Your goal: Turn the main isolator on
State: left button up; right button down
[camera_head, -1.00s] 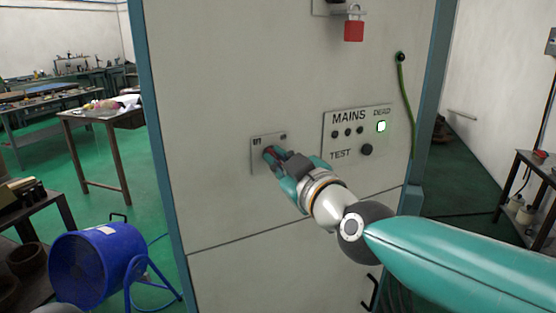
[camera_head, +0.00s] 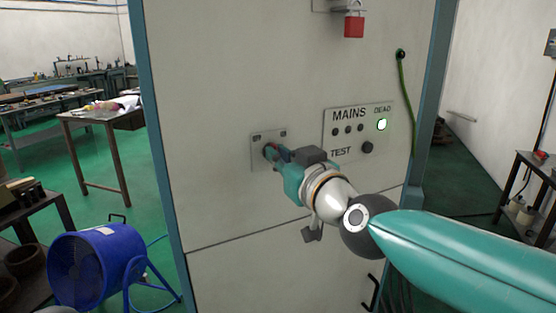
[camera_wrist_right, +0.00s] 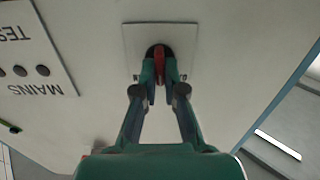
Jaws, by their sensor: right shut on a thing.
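The isolator is a small plate (camera_head: 259,160) on the grey cabinet front with a rotary handle in its middle. In the right wrist view the plate (camera_wrist_right: 187,37) shows behind a red handle (camera_wrist_right: 159,70) on a dark round base. My right gripper (camera_head: 271,151) is at the handle, its two fingers closed on either side of it; this also shows in the right wrist view (camera_wrist_right: 159,80). In the head view the fingers mostly hide the handle. My left gripper is not in view.
A MAINS panel (camera_head: 341,115) with a lit DEAD lamp (camera_head: 382,125) and a TEST knob is right of the isolator. A red padlock (camera_head: 354,26) hangs above. A green cable (camera_head: 403,85) runs down the right. A blue fan (camera_head: 88,265) stands lower left.

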jog(key=m+b, duration=0.1)
jog(key=m, duration=0.5)
jog(key=shift+d, duration=0.15)
jog(key=shift+m, duration=0.3)
jog(key=c, duration=1.3)
grip_release()
jog(key=shift+d, duration=0.1)
jog(key=shift+o, duration=0.2)
jog(key=v, duration=1.1)
jog(key=shift+s, duration=0.35)
jog(key=shift+d+f, duration=0.15)
jog(key=shift+d, duration=0.05)
